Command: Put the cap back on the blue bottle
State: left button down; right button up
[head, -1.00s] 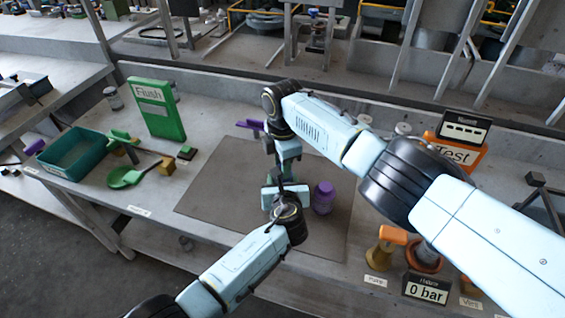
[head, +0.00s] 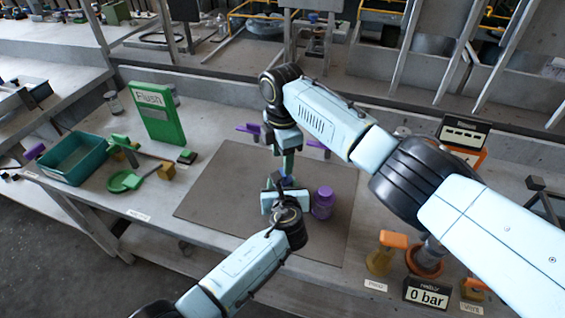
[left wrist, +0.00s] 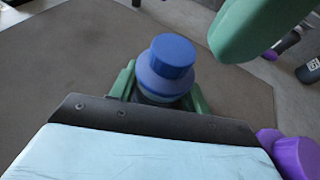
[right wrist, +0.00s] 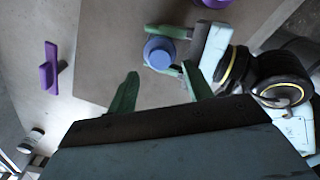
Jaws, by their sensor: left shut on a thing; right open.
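The blue bottle (left wrist: 165,84) stands in the left wrist view between the green fingers of my left gripper (left wrist: 160,92), which is shut on it. A darker blue cap (left wrist: 172,52) sits on the bottle's top and looks roughly level. I cannot tell how tightly it is seated. In the right wrist view, the cap (right wrist: 160,50) shows from above, beside my left gripper (right wrist: 178,48). My right gripper (right wrist: 160,85) is open and empty, its two green fingers apart, above the bottle. One right finger also shows in the left wrist view (left wrist: 245,28).
A purple bottle (head: 322,203) stands just right of the left gripper on the brown mat (head: 225,190). Purple parts (head: 248,129) lie at the mat's back. A green Flush sign (head: 158,112) and teal bin (head: 72,158) are left; orange-handled valves (head: 393,240) are right.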

aim_at(282, 172)
jog(key=shift+r, duration=0.15)
jog(key=shift+c, duration=0.3)
notch_tip(282, 172, up, 2)
jog(key=n, duration=0.3)
jog(key=shift+w+r, duration=0.1)
jog(key=shift+r+n, duration=0.6)
jog(key=shift+n, duration=0.6)
jog(key=shift+f, duration=0.1)
jog(key=shift+f, duration=3.9)
jog(key=shift+c, duration=0.2)
jog(key=c, duration=1)
jog(key=shift+m, duration=1.7)
